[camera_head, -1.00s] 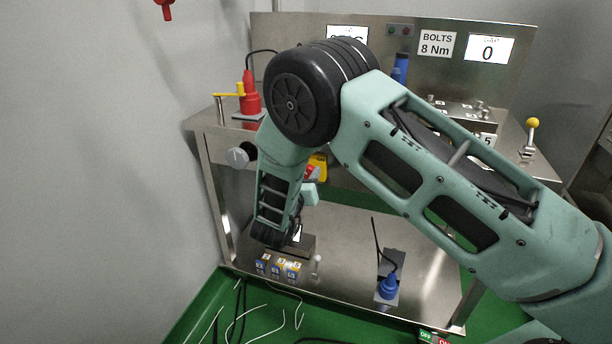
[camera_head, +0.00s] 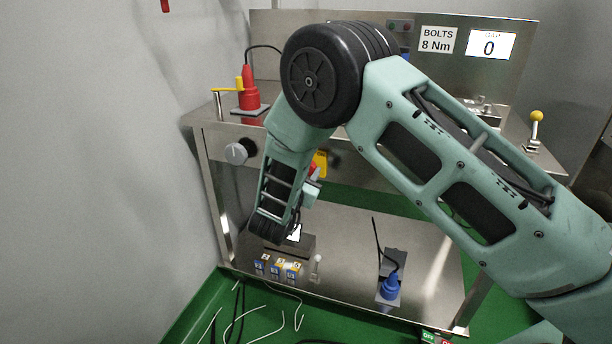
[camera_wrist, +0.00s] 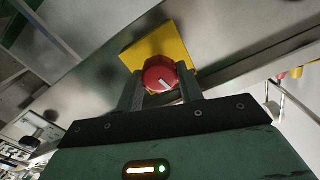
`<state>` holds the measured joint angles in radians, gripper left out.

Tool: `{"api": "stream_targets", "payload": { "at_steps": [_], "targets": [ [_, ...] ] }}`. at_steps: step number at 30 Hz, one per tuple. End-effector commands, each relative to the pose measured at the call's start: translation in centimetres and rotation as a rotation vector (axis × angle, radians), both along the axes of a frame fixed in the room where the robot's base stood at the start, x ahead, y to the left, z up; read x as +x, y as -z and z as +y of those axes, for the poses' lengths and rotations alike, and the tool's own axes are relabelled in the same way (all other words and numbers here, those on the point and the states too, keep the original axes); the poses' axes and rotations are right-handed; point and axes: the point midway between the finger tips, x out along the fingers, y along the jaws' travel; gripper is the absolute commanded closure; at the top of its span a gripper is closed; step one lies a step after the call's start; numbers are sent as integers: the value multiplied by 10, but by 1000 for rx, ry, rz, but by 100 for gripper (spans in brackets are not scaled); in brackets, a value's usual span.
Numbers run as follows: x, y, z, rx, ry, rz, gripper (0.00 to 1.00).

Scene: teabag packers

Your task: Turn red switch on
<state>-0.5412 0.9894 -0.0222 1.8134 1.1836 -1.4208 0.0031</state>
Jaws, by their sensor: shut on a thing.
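The red switch (camera_wrist: 160,76) is a round knob with a white mark line, mounted on a yellow plate (camera_wrist: 166,42) on the steel front of the bench. My gripper (camera_wrist: 160,86) is shut on the red switch, with one dark finger on each side of the knob. In the head view the red switch (camera_head: 313,169) and the yellow plate (camera_head: 321,160) show only in part beside my forearm. The fingers are hard to make out there.
A grey dial (camera_head: 236,153) sits on the bench front to the left. A red tool (camera_head: 249,93) and a yellow-knobbed lever (camera_head: 536,122) stand on the bench top. A blue tool (camera_head: 389,287) and small boxes (camera_head: 277,268) are on the lower shelf.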

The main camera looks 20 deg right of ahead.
Motion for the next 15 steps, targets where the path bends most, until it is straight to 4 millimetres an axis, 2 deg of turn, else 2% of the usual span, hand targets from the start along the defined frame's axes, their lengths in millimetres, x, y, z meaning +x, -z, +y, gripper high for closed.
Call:
{"api": "stream_targets", "payload": {
  "at_steps": [15],
  "targets": [
    [-1, 5, 0, 397, 0, -289, 86]
  ]
}}
